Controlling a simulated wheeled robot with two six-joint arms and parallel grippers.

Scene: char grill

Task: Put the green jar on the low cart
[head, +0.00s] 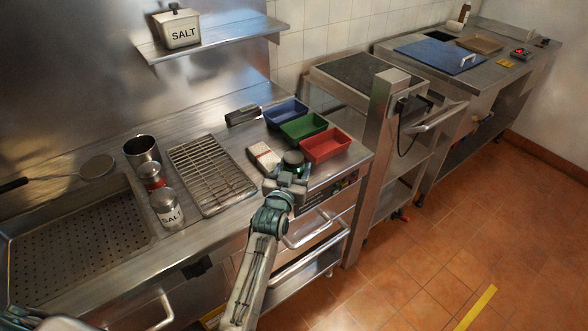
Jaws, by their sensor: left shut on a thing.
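My left gripper (287,178) is over the right end of the steel counter, in front of the coloured trays. It is shut on the green jar (293,158). Only the jar's dark round top shows clearly above the fingers; the gripper hides the rest. I cannot tell whether the jar touches the counter. A wheeled steel cart (426,120) with a dark top, shelves and a bar handle stands to the right, beyond the counter's end. It seems to be the low cart. A steel post partly hides it. My right gripper is not in view.
Blue (287,111), green (303,126) and red (325,146) trays sit just behind the gripper. A wire rack (212,174), a salt tin (167,208) and a steel pot (142,151) stand left. Tiled floor (440,255) is clear at right.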

